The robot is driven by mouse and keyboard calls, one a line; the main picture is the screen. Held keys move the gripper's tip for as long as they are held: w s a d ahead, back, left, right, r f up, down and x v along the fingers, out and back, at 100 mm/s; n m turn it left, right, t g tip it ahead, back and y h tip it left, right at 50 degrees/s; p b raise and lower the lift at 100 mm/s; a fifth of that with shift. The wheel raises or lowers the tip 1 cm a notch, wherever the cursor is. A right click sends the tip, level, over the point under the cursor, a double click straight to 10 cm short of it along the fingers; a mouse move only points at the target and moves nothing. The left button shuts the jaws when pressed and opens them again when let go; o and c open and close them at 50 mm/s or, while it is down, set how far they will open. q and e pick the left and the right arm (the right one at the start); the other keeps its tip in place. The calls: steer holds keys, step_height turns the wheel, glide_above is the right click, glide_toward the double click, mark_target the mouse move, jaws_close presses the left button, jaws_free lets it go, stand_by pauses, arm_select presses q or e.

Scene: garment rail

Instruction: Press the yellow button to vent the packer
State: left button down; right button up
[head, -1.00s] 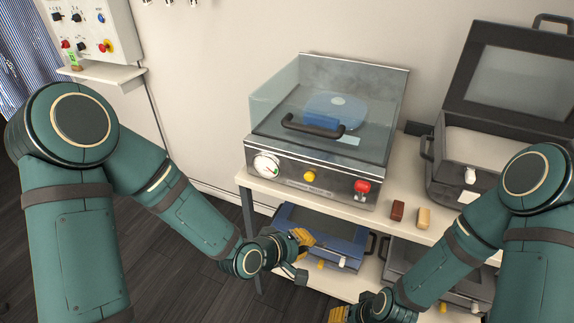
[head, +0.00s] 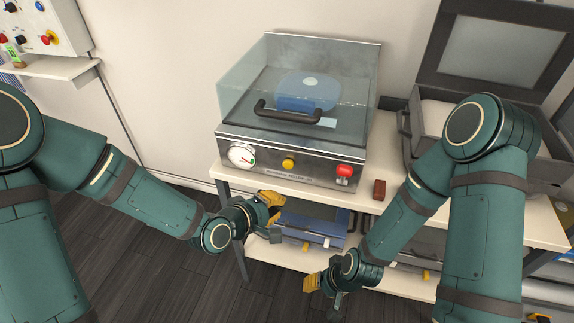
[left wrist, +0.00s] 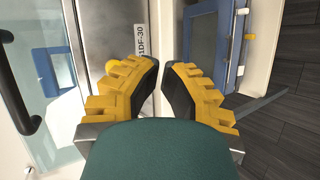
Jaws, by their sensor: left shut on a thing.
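The packer (head: 330,168) is a steel box on the table, with a clear lid that looks closed. Its front panel carries a white gauge (head: 241,155), the yellow button (head: 288,163) and a red knob (head: 344,171). My left gripper (head: 274,213) is in front of and below the panel, apart from the yellow button. In the left wrist view its yellow fingers (left wrist: 165,85) point toward the panel and table edge. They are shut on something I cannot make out. My right gripper (head: 322,287) is lower, in front of the lower shelf; its opening is unclear.
A brown block (head: 379,190) stands on the table right of the packer. An open dark case (head: 505,70) is at the back right, partly behind my right arm. A blue case (head: 310,222) sits on the lower shelf. A wall control box (head: 42,25) is at top left.

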arm_select(q)
steer(key=w+d, duration=0.2)
steer(key=w, duration=0.5)
steer(key=shift+w+d, duration=0.25)
steer(key=shift+w, duration=0.05)
steer(key=shift+w, duration=0.15)
stand_by(1.2)
steer(key=shift+w+d, duration=0.1)
steer(key=shift+w, duration=0.15)
steer(key=shift+w+d, duration=0.1)
steer(key=shift+w, duration=0.3)
stand_by(0.7)
steer(key=shift+s, duration=0.2)
steer(key=shift+s+a, duration=0.25)
steer(key=shift+s, duration=0.35)
steer(key=s, duration=0.1)
steer(key=s+a, duration=0.1)
steer(key=s, duration=0.2)
steer(key=shift+s+a+b, duration=0.25)
steer(key=shift+s+b, duration=0.1)
steer(key=shift+b, duration=0.05)
